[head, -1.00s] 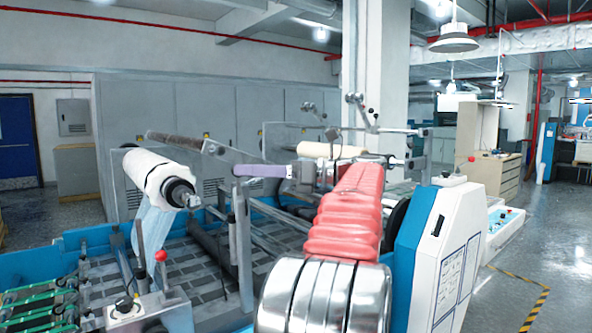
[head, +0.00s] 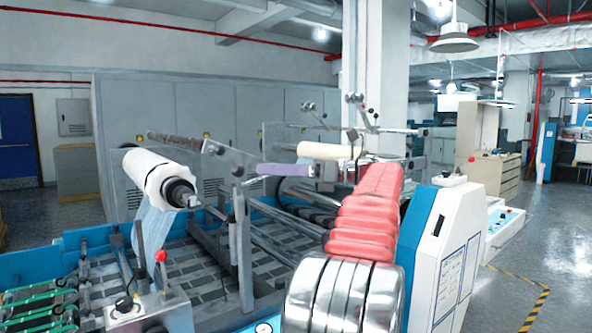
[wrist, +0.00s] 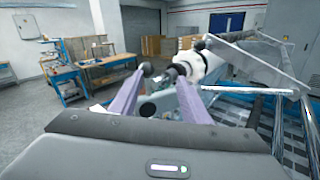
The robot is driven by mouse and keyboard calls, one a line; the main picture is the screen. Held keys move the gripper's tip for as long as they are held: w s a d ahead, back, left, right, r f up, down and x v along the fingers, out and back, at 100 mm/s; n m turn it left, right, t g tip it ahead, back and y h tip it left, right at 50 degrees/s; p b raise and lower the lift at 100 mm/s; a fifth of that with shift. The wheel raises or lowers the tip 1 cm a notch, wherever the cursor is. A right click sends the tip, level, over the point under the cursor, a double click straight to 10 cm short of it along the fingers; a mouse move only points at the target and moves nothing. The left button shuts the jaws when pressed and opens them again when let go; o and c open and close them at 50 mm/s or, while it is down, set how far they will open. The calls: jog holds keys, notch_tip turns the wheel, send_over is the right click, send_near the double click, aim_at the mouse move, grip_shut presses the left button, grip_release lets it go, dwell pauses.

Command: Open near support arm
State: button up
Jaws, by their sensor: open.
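A white film roll (head: 148,172) with a black hub sits at the near left side of the machine. It also shows in the wrist view (wrist: 191,64), beyond the fingers. A grey upright bar (head: 242,245), which looks like the near support arm, stands right of the roll's hub. My gripper (head: 262,170) is to the right of the bar's top, with its purple fingers pointing left. In the wrist view the gripper (wrist: 158,75) is open, with dark round knobs near the fingertips. I cannot tell whether the fingers touch anything.
A clear panel (head: 222,160) rises behind the bar. A second, cream roll (head: 325,151) lies farther back. A control box with a red knob (head: 160,257) stands at front left. The machine's white and blue cabinet (head: 455,245) is at right, beside open floor.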

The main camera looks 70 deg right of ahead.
jog(key=s+d, duration=0.1)
jog(key=s, duration=0.1)
jog(key=s+d, duration=0.2)
dwell(0.8)
dwell(0.4)
